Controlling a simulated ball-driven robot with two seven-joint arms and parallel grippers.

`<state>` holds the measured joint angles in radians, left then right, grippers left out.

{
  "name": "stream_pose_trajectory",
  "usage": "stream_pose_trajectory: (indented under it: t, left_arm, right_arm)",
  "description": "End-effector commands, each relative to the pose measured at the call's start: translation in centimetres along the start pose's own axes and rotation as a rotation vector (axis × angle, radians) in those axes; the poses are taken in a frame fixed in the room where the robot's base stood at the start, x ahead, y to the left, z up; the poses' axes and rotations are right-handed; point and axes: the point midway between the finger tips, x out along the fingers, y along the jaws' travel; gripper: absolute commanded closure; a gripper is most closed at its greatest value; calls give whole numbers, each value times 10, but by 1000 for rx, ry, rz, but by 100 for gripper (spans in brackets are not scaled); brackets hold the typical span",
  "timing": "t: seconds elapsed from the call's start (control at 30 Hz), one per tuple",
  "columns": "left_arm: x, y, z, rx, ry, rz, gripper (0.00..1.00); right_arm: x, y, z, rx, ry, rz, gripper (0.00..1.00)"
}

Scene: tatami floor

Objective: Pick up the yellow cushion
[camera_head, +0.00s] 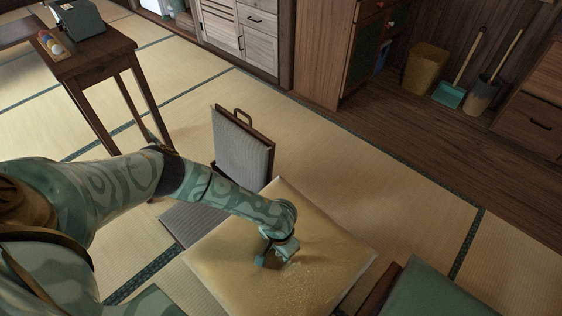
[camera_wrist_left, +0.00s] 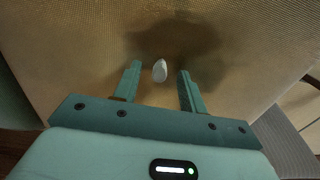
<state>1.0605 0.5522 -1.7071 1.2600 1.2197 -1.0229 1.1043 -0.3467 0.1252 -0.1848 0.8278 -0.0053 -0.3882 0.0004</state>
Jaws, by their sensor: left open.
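The yellow cushion (camera_head: 222,262) lies flat in the lower middle of the head view. It fills most of the left wrist view (camera_wrist_left: 80,45). My left gripper (camera_head: 277,257) points down at the middle of the cushion. In the left wrist view its two fingers (camera_wrist_left: 158,82) are apart with no cushion fabric pinched between them. A small pale oval spot (camera_wrist_left: 160,70) shows on the cushion between the fingertips. I cannot tell whether the fingertips touch the cushion. My right gripper is not in view.
A grey legless chair (camera_head: 240,150) stands just behind the cushion. A green cushion (camera_head: 435,290) lies at the lower right. A wooden side table (camera_head: 85,62) is at the upper left. Open tatami lies to the right.

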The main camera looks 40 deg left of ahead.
Motion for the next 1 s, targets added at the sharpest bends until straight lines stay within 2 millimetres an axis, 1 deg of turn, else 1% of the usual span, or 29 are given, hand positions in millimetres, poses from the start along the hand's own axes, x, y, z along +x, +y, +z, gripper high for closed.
stream_pose_trajectory:
  t: [0.07, 0.1, 0.17, 0.2, 0.23, 1.0]
  left_arm:
    - [-1, 0, 0, 0, 1, 0, 58]
    - [-2, 0, 0, 0, 1, 0, 69]
    - [-2, 0, 0, 0, 1, 0, 86]
    - [-1, 0, 0, 0, 1, 0, 97]
    - [-1, 0, 0, 1, 1, 0, 100]
    - [-1, 0, 0, 0, 0, -1, 100]
  right_arm:
    - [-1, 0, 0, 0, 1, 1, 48]
    - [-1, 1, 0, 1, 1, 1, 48]
    - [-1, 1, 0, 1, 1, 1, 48]
    - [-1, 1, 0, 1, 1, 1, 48]
    - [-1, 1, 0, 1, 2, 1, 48]
    - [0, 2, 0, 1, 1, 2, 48]
